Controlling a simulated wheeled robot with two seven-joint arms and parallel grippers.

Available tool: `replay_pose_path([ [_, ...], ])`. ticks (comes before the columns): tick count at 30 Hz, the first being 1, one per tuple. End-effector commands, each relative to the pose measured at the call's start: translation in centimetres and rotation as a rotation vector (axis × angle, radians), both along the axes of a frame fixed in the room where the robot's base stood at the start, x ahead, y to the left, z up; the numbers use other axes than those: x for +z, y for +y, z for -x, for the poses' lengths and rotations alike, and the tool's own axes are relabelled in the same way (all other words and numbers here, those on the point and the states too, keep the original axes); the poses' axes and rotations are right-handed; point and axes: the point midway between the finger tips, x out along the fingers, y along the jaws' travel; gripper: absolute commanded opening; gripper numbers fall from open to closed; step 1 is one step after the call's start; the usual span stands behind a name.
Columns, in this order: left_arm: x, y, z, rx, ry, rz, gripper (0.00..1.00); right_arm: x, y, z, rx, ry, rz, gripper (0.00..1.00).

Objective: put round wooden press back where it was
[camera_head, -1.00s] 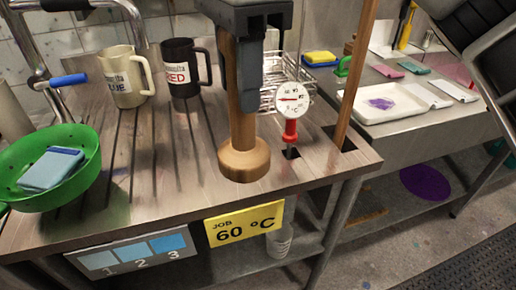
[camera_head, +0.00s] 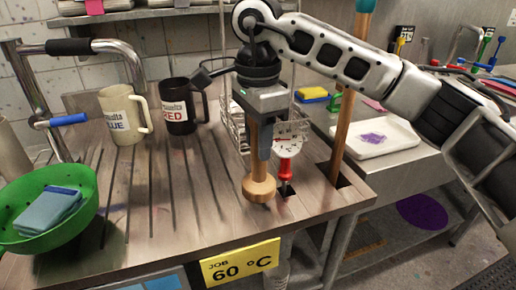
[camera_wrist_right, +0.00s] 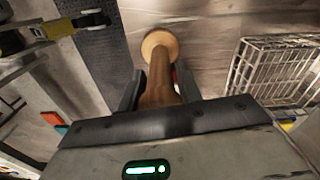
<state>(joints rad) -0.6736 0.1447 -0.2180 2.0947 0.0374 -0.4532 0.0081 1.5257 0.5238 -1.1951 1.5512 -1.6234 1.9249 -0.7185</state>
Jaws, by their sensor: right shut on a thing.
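The round wooden press (camera_head: 259,188) hangs upright, with its wide round foot down, below my right gripper (camera_head: 259,148). That gripper is shut on the press's handle. In the right wrist view the press (camera_wrist_right: 159,43) runs out between the two dark fingers (camera_wrist_right: 158,82). Its foot is over or on the grooved wooden drainboard (camera_head: 190,205); I cannot tell whether it touches. The red-stemmed dial thermometer (camera_head: 286,168) stands just right of the press, its dial partly hidden. My left gripper is not in view.
A wire rack (camera_head: 294,132) stands behind the press. A wooden stick (camera_head: 341,130) rises from a slot to the right. Two mugs, cream (camera_head: 118,120) and black (camera_head: 177,110), stand at the back. A green colander (camera_head: 82,215) sits left. The board between is clear.

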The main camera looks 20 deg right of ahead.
Motion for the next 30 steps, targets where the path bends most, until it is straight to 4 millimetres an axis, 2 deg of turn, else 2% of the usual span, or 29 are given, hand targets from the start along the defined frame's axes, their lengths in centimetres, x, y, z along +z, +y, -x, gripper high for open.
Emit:
replay_pose_path([
  [5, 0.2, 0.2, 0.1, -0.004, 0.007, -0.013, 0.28, -2.5, 0.0, 0.2, 0.001, 0.002, 0.000, 0.00],
  [16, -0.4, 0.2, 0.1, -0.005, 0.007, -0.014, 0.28, -3.1, 0.1, 0.1, 0.001, 0.000, 0.000, 0.00],
  [17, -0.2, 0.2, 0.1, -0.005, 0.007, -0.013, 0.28, -3.1, 0.1, 0.1, 0.001, 0.000, 0.000, 0.40],
  [18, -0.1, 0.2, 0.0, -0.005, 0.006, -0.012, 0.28, -3.0, 0.1, 0.1, 0.001, 0.001, 0.000, 0.51],
  [19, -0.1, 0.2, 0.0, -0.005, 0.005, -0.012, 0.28, -3.0, 0.1, 0.1, 0.001, 0.001, 0.000, 0.56],
  [26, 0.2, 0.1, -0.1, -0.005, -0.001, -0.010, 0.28, -3.0, 0.1, 0.2, 0.001, 0.001, 0.000, 0.56],
  [30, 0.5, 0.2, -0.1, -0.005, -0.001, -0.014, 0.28, -2.4, 0.1, 0.1, 0.001, -0.001, 0.000, 0.56],
])
